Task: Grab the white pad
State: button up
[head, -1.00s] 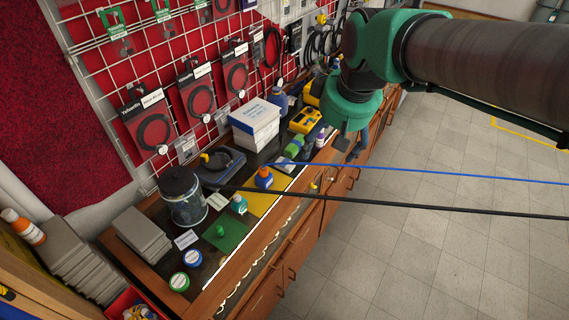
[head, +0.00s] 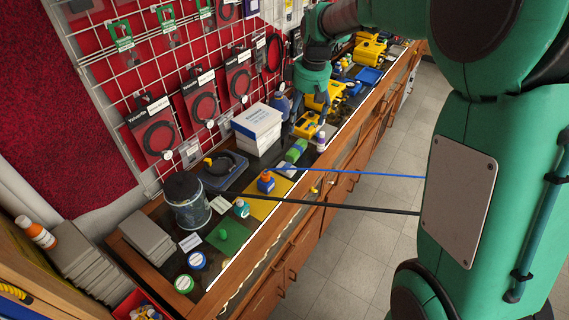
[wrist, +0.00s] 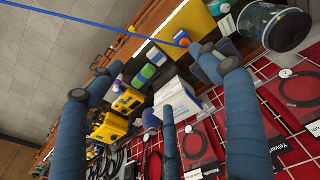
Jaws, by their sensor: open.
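A small whitish pad (head: 285,170) lies on the bench beside a green block (head: 296,150), at the near end of the blue line. It is small and partly covered by that line, so I cannot be sure it is the white pad. A white card (head: 190,242) and another pale card (head: 220,205) lie nearer on the bench.
The white box stack (head: 257,135) stands by the wall grid, close to my gripper. A lidded clear jar (head: 187,205) and a green mat (head: 229,238) are nearer. Floor right of the bench is clear.

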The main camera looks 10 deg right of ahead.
jog(key=w+f+n+g+p, duration=0.1)
jog(key=w+f+n+p, duration=0.1)
jog(key=w+f, duration=0.7)
jog(key=w+f+n+g+p, duration=0.1)
jog(key=w+f+n+p, duration=0.1)
jog(key=w+f, duration=0.7)
notch_tip(320, 180, down, 8)
jog(key=shift+d+r+n+g+y, duration=0.15)
jog(key=shift+n+g+y, duration=0.25)
jog(key=shift+n, duration=0.4)
send_over(287, 167)
jog(key=shift+w+d+f+p, duration=0.15)
jog(key=shift+f+p, duration=0.05)
jog(key=shift+f, duration=1.95)
jog(key=shift+w+d+f+p, duration=0.1)
jog(key=shift+w+f+p, duration=0.1)
jog(key=shift+f, duration=1.9)
jog(key=shift+s+f, duration=0.1)
jog(key=shift+f, duration=0.05)
jog(key=shift+a+f+p, duration=0.15)
jog(key=shift+f, duration=1.05)
jog(key=shift+a+f+p, duration=0.15)
jog(key=shift+f, duration=1.05)
